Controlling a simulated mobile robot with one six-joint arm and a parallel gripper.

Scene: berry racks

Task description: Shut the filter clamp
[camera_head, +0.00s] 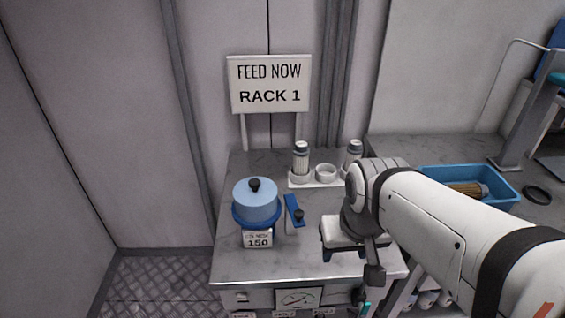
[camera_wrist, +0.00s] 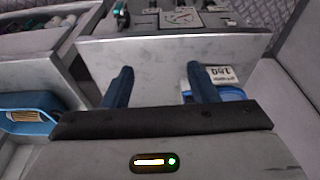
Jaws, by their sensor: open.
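A round blue filter pot (camera_head: 256,208) with a black-knobbed lid stands on the left of the grey counter, with a "150" label on its front. My gripper (camera_head: 343,257) is open and empty, right of the lever and nearer the counter's front. In the wrist view its two dark blue fingers (camera_wrist: 162,85) are apart over bare counter. The upside-down label (camera_wrist: 221,75) and part of the blue pot (camera_wrist: 228,93) show beside the right finger.
A white holder (camera_head: 316,184) with grey-capped cylinders (camera_head: 301,158) stands at the back. A blue tray (camera_head: 480,205) with a filter cartridge (camera_head: 466,189) is on the right counter. A "FEED NOW RACK 1" sign (camera_head: 269,84) stands behind. A gauge panel (camera_head: 298,298) is on the front.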

